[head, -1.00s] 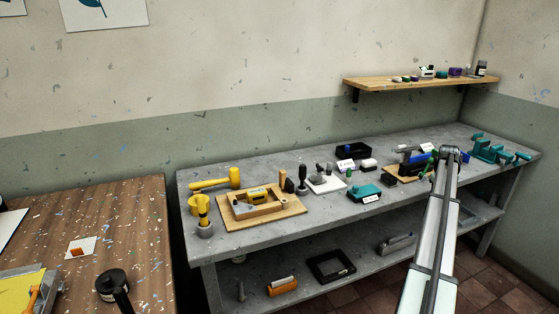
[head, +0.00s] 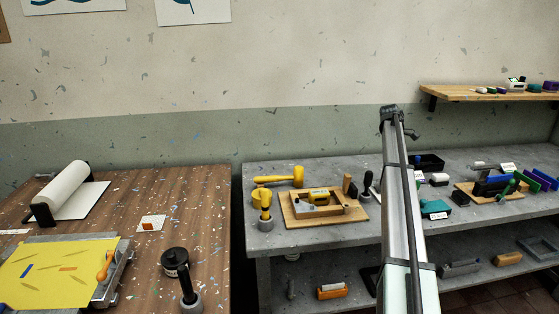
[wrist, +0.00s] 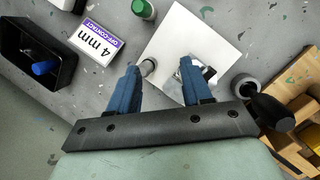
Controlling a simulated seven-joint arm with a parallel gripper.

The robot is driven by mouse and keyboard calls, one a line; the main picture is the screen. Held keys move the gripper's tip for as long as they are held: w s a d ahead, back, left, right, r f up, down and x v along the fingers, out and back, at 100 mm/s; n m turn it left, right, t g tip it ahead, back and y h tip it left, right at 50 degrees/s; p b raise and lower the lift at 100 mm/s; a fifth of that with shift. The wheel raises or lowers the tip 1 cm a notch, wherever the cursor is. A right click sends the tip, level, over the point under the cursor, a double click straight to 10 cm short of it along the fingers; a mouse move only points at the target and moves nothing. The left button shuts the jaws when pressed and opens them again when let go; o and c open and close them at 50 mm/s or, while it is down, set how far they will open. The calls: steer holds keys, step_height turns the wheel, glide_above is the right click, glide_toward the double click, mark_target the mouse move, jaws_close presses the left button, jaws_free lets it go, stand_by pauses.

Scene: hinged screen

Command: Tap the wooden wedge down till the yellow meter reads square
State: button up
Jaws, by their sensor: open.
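My gripper (wrist: 162,72) is open above a white plate (wrist: 215,35) with small metal parts, holding nothing. The wooden fixture (wrist: 295,110) shows at the wrist view's right edge.
A black-handled tool (wrist: 270,110) stands in a grey ring between my gripper and the fixture. A black tray (wrist: 35,60) and a "4 mm" card (wrist: 95,42) lie to the left. A speckled wooden table (head: 150,265) stands left of the bench.

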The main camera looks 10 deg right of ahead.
steer(key=w+a+n+y, duration=0.1)
steer(key=w+a+n, duration=0.2)
steer(key=a, duration=1.3)
steer(key=w+a+n+t+y, duration=0.1)
steer(key=w+a+n, duration=0.2)
steer(key=a, duration=1.3)
steer(key=w+a+n+y, duration=0.1)
steer(key=w+a+n, duration=0.2)
steer(key=a, duration=1.3)
steer(key=shift+w+f+t, duration=0.25)
steer(key=shift+w+t, duration=0.05)
steer(key=shift+w, duration=0.3)
steer(key=shift+a+f, duration=0.15)
steer(key=shift+a, duration=0.1)
step_height(320, 180, down, 7)
steer(key=shift+d+f, duration=0.1)
steer(key=shift+f, duration=0.05)
jaws_close()
steer(key=shift+r, duration=0.25)
steer(key=shift+r, duration=3.45)
